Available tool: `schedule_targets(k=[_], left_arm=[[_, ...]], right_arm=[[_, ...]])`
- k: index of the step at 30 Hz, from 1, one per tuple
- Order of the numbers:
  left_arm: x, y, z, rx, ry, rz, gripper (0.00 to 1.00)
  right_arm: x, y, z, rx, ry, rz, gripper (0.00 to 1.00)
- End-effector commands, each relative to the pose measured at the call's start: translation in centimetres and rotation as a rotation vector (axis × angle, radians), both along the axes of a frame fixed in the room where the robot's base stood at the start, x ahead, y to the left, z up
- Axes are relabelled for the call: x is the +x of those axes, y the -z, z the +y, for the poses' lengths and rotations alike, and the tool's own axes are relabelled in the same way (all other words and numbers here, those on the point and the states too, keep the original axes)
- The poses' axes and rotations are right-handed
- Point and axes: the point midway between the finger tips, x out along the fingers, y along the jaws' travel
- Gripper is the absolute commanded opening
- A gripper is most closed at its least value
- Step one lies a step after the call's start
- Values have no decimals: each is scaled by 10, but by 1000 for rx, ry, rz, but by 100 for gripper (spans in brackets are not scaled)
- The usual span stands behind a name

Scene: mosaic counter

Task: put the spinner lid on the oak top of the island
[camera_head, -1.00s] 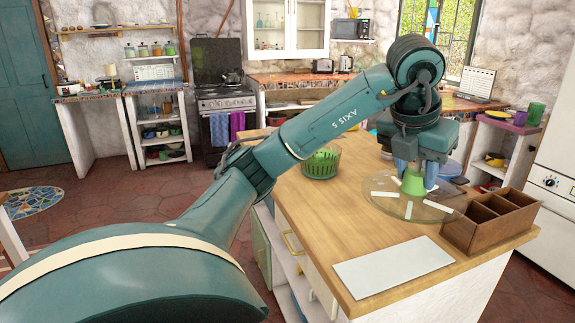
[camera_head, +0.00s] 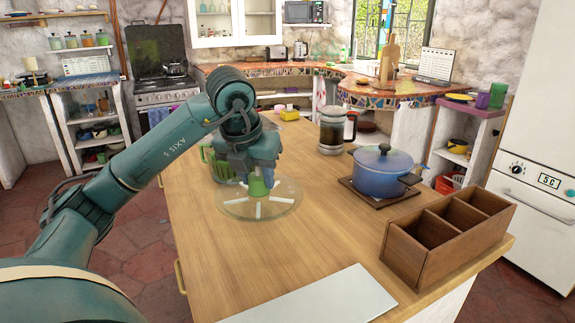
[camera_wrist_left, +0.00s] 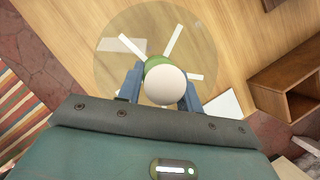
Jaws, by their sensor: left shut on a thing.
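The spinner lid (camera_head: 262,208) is a clear round disc with white spokes and a green knob. My left gripper (camera_head: 258,183) points down and is shut on the green knob. The lid is level over the oak top (camera_head: 320,230) of the island, towards its left side; I cannot tell how far it is above the wood. In the left wrist view the disc (camera_wrist_left: 190,38) shows beyond my left gripper (camera_wrist_left: 162,88), with wood behind it. The green spinner basket (camera_head: 216,165) stands just behind, partly hidden by the gripper. My right gripper is out of view.
A blue pot (camera_head: 383,172) on a dark trivet and a French press (camera_head: 332,130) stand right of the lid. A wooden divided box (camera_head: 446,236) and a pale board (camera_head: 320,298) lie nearer the front. Bare oak lies between them.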

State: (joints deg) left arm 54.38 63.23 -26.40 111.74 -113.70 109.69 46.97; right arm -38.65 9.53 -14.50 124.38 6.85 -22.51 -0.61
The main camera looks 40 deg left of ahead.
Motion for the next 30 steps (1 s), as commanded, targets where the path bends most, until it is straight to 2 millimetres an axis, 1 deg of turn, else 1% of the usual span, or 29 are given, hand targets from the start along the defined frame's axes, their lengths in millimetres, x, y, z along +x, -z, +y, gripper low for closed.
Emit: schedule_targets(k=[1, 4, 9, 15, 21, 24, 30], left_arm=[[-1, 4, 2, 2, -3, 0, 6], [-2, 17, 3, 4, -5, 3, 6], [-2, 48, 3, 4, -5, 3, 6], [-2, 67, 2, 3, -5, 1, 6], [-2, 96, 2, 3, -4, 2, 6], [-2, 103, 2, 2, -4, 1, 6], [-2, 103, 2, 2, -4, -2, 6]], right_arm=[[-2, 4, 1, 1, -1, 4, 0], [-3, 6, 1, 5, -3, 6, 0], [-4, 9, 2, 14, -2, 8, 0], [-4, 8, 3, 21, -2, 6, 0], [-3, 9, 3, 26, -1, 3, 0], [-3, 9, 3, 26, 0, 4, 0], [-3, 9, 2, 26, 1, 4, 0]])
